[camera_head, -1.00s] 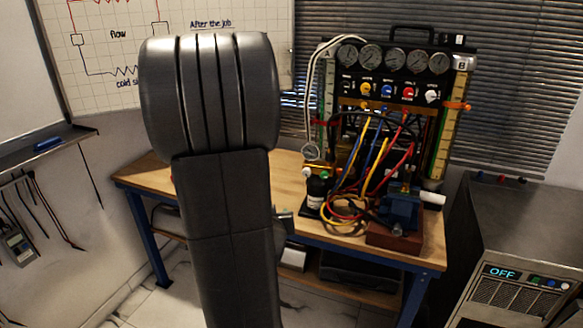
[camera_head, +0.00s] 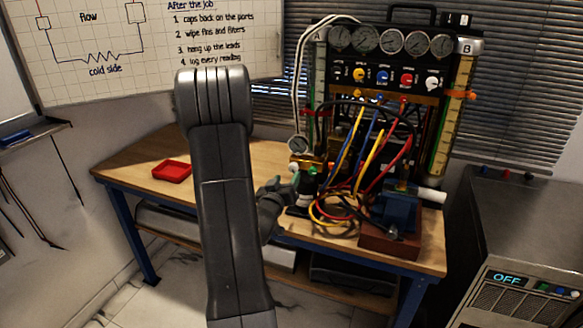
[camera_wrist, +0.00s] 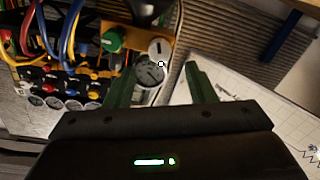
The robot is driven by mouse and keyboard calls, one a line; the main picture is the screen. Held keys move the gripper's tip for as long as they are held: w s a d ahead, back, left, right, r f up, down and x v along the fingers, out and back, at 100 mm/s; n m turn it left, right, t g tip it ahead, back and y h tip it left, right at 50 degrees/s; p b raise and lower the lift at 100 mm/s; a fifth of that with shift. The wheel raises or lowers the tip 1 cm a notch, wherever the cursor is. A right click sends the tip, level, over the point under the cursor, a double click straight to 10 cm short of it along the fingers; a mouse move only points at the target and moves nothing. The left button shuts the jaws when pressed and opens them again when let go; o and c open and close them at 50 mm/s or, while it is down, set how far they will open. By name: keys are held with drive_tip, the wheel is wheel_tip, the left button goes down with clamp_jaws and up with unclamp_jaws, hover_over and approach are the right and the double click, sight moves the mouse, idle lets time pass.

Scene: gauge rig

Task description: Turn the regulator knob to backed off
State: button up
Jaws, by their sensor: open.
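A brass regulator block (camera_wrist: 133,27) carries a round gauge (camera_wrist: 149,72), a green knob (camera_wrist: 112,40) and a pale knob with a dark line (camera_wrist: 159,47) in the wrist view. I cannot tell for sure which of these is the regulator knob. The gauge also shows in the head view (camera_head: 298,146), at the left of the rig. My gripper (camera_wrist: 160,80) is open and empty, with the gauge and pale knob seen between its greenish fingers; the green knob lies beyond the left finger. In the head view my gripper (camera_head: 288,184) is close to the block, partly hidden by my arm.
Yellow, blue and red hoses (camera_head: 365,165) loop in front of the gauge panel (camera_head: 390,60). A blue vise (camera_head: 394,210) stands at the bench's right. A red tray (camera_head: 172,171) sits on the left of the wooden bench (camera_head: 135,165), with clear top around it.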

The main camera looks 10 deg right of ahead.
sight(292, 169)
drive_tip(key=p+x, duration=0.1)
drive_tip(key=x, duration=0.5)
drive_tip(key=shift+c, duration=0.4)
drive_tip(key=c, duration=0.9)
